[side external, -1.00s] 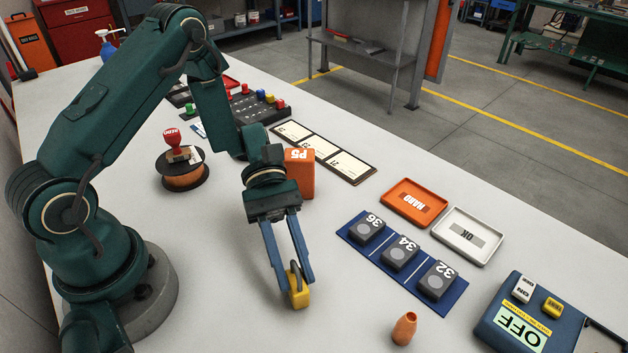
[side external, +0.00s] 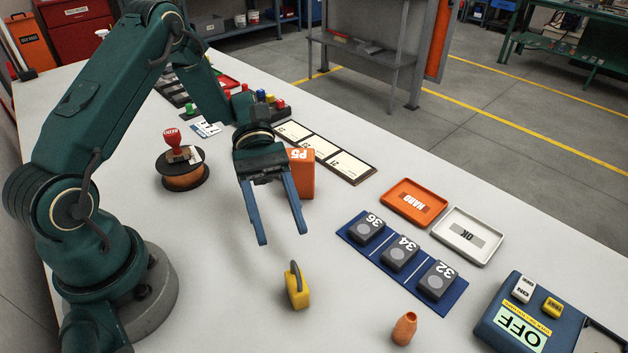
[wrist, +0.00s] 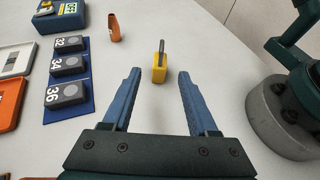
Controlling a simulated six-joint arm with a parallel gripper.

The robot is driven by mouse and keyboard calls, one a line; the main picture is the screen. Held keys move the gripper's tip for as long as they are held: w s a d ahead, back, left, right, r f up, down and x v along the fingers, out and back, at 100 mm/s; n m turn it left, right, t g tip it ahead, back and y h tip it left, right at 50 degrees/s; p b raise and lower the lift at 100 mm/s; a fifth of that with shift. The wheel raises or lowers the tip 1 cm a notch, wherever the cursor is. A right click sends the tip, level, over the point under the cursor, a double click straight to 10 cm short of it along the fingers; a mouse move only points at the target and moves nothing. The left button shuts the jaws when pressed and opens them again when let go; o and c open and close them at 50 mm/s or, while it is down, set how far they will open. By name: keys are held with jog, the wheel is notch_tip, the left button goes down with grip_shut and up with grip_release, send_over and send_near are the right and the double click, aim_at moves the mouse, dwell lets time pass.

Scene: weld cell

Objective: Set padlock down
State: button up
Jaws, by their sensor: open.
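The yellow padlock (side external: 297,291) with its grey shackle stands upright on the white bench in the side external view. It also shows in the wrist view (wrist: 159,73), beyond my fingertips and roughly between their lines. My gripper (side external: 283,241) is open and empty. It is raised above the bench, up and to the left of the padlock in the side view, and apart from it. In the wrist view both blue fingers (wrist: 159,74) are spread wide with nothing between them.
An orange P5 block (side external: 301,174) stands close behind my gripper. A blue mat (side external: 374,257) with numbered grey blocks, an orange tray (side external: 414,203), a grey OK tray (side external: 467,236) and a copper-coloured nozzle (side external: 404,328) lie to the right. Bench around the padlock is clear.

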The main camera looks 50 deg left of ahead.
jog(key=v, duration=0.5)
jog(key=shift+r, duration=0.15)
jog(key=s+r+m+t+y, duration=0.8)
jog(key=m+t+y, duration=0.2)
jog(key=m+y, duration=0.2)
jog(key=shift+a+r+m+t, duration=0.15)
jog(key=shift+r+m+t, duration=0.25)
jog(key=shift+m, duration=0.4)
dwell(0.4)
